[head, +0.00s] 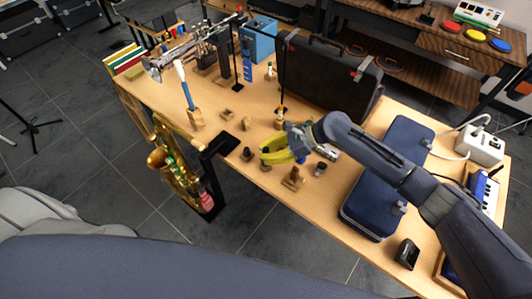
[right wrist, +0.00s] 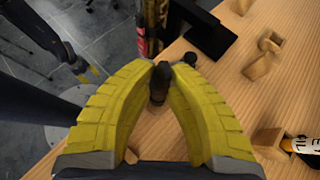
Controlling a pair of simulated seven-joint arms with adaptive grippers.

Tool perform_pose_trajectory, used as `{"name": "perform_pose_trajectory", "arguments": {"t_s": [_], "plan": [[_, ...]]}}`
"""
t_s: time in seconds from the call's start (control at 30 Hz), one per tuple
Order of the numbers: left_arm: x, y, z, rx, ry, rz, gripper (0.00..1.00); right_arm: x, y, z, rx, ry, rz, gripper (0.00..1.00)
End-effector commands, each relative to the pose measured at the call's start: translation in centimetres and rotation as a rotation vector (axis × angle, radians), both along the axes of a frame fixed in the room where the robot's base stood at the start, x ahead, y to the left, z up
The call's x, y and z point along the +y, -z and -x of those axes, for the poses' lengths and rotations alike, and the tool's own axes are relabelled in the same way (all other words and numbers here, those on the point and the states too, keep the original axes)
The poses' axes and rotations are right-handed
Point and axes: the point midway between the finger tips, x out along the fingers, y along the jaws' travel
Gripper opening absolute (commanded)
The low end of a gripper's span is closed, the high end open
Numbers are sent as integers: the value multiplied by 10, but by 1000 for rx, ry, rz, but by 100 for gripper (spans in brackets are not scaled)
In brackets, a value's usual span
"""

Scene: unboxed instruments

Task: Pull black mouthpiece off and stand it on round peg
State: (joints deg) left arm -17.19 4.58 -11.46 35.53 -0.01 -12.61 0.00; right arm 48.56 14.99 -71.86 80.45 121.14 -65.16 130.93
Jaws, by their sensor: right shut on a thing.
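My right gripper (head: 267,152) reaches over the middle of the table with its yellow fingers. In the right wrist view its fingertips (right wrist: 160,78) are closed on a small dark, roughly cylindrical thing (right wrist: 158,88), which looks like the black mouthpiece. I cannot tell for sure which piece is the round peg. A dark link with a yellow tip (right wrist: 90,72), perhaps my left gripper, shows at the left of the right wrist view; its jaws are unclear.
A gold saxophone (head: 172,170) hangs by the table's near edge, beside a black plate (head: 228,145). A wooden block (head: 292,177) and a dark round piece (head: 320,168) stand right of the gripper.

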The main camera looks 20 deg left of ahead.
Motion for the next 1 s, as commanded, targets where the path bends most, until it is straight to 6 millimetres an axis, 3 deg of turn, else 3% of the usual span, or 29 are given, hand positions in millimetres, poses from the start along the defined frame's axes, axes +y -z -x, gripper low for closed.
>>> {"name": "perform_pose_trajectory", "arguments": {"t_s": [1.0], "plan": [[0,0,0,0,0,0,44,0,10,0,0,0,0,0]]}}
